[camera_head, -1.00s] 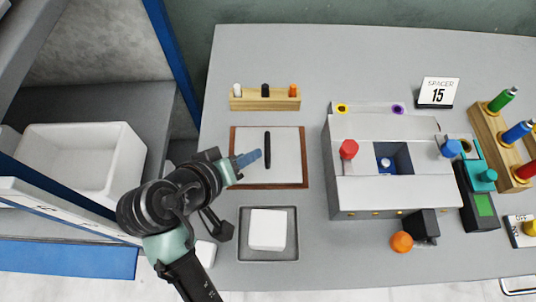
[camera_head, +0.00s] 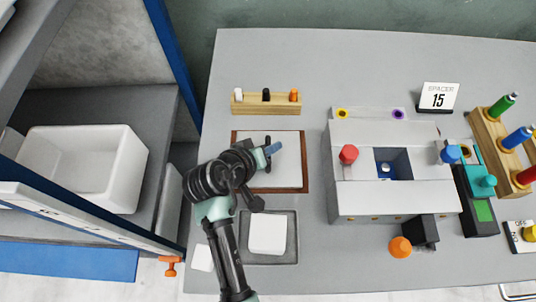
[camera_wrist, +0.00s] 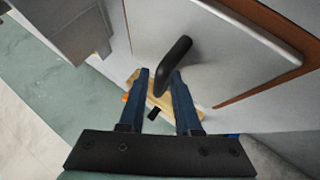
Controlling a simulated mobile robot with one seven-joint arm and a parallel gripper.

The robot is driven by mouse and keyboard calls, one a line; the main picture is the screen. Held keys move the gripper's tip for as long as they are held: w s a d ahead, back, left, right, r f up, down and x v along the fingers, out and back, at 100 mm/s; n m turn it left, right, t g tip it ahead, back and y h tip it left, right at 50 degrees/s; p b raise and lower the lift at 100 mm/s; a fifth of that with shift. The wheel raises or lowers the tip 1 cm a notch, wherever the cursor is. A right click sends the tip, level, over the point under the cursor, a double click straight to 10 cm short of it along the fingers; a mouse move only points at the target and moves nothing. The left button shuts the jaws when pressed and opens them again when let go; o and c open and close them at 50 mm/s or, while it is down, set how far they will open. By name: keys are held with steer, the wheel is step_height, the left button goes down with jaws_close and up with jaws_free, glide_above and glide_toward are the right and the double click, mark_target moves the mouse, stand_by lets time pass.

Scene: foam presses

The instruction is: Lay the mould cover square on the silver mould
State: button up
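The mould cover appears to be the pale grey flat plate (camera_head: 285,180) with a black bar handle, lying on a brown-edged board (camera_head: 306,165). The wrist view shows the plate (camera_wrist: 240,50) and its handle (camera_wrist: 176,60) close up. My gripper (camera_head: 273,148) is over the plate; the wrist view shows its two blue fingers (camera_wrist: 160,78) apart, with the handle's near end at or between the tips. I cannot tell whether they touch it. A square grey metallic tray (camera_head: 289,257), possibly the silver mould, holds a white block (camera_head: 267,233) just in front of the board.
A wooden rack (camera_head: 266,104) with small pegs stands behind the board. A grey press (camera_head: 395,202) with a square opening and red and blue knobs stands to the right. An orange knob (camera_head: 400,247) is in front of it. A white bin (camera_head: 85,165) sits on the left shelf.

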jaws_close()
steer(key=shift+r, duration=0.1)
stand_by(1.2)
